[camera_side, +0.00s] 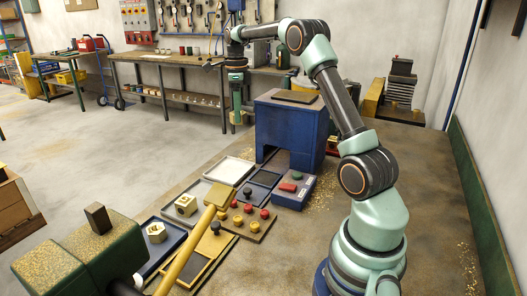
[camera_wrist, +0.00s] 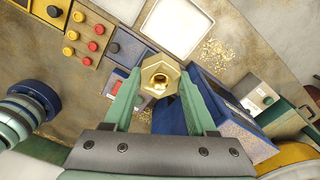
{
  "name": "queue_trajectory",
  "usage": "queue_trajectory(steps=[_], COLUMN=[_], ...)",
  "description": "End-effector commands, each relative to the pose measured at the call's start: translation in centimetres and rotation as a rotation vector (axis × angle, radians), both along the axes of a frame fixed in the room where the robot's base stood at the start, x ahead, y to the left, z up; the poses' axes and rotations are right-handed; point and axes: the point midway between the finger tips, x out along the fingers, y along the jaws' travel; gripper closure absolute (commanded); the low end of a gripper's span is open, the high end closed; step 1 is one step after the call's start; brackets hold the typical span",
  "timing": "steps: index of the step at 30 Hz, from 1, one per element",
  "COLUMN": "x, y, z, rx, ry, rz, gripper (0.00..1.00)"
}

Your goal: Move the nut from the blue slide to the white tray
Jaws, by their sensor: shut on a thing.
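My gripper (camera_side: 238,112) is raised in the air beside the blue block-like machine. In the wrist view its two green fingers (camera_wrist: 157,88) are closed on opposite sides of a brass hexagonal nut (camera_wrist: 160,75) with a round hole. The white tray (camera_side: 229,170) lies flat on the bench, left of and nearer than the blue machine, and looks empty. A white tray also shows beyond the nut in the wrist view (camera_wrist: 178,25). The blue machine (camera_side: 287,122), with a dark top and an opening below, stands behind the trays. I cannot tell which part is the slide.
A knob panel (camera_side: 250,218) and a blue control box (camera_side: 295,190) stand close by. Brass shavings (camera_side: 318,190) lie on the bench. A yellow bar (camera_side: 190,255) crosses the foreground.

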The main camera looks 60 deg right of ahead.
Motion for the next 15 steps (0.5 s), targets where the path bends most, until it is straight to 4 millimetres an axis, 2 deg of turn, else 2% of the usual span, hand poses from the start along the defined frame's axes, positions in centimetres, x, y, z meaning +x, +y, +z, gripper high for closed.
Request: queue_trajectory(steps=[3,8,11,15], x=[1.8,2.6,2.6,2.5], y=[0.9,1.4,1.5,1.5], z=[-0.1,-0.9,-2.7,-6.1], rx=[0.000,0.000,0.001,0.002], ry=[-0.001,0.000,0.002,0.003], rz=[-0.066,-0.111,-0.116,-0.115], gripper=[1.00,1.00,1.00,1.00])
